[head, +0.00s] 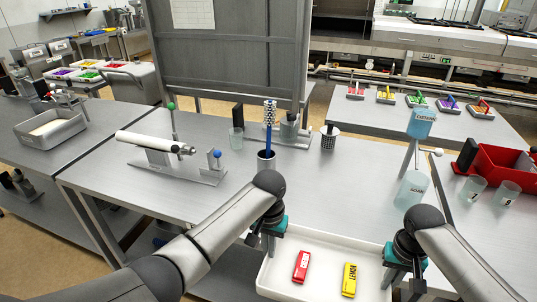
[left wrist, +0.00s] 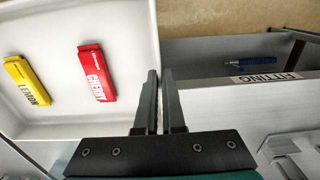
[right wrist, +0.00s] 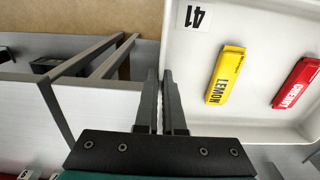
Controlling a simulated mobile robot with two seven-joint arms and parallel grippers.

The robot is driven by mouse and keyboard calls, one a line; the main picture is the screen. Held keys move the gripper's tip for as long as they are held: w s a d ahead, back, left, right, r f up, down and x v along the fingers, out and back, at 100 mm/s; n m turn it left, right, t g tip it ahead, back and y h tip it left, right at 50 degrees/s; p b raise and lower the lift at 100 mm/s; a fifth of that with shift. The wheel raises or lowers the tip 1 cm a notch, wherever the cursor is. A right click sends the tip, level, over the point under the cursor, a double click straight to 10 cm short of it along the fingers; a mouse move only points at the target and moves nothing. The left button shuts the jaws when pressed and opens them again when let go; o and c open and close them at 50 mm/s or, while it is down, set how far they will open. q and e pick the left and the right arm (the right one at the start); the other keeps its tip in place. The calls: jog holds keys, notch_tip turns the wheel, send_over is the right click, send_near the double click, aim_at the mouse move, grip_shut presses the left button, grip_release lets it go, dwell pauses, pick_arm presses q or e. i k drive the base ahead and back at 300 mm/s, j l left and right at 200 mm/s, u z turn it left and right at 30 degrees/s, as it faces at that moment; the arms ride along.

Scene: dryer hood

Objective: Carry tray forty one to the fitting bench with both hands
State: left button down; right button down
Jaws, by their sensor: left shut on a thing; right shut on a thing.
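Tray forty one (head: 335,240) is a white shallow tray at the bottom of the head view. Its "41" label (right wrist: 193,17) shows in the right wrist view. A red CHERRY pack (head: 301,266) and a yellow LEMON pack (head: 349,279) lie in it. My left gripper (head: 268,243) is shut on its left wall, my right gripper (head: 396,270) on its right wall. The fitting bench (head: 120,180) is the grey metal table ahead; its FITTING label (left wrist: 265,77) shows on its edge in the left wrist view. I cannot tell whether the tray touches the bench.
The bench's front middle looks clear.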

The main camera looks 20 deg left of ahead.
aim_at(335, 211)
jog(key=i, duration=0.9)
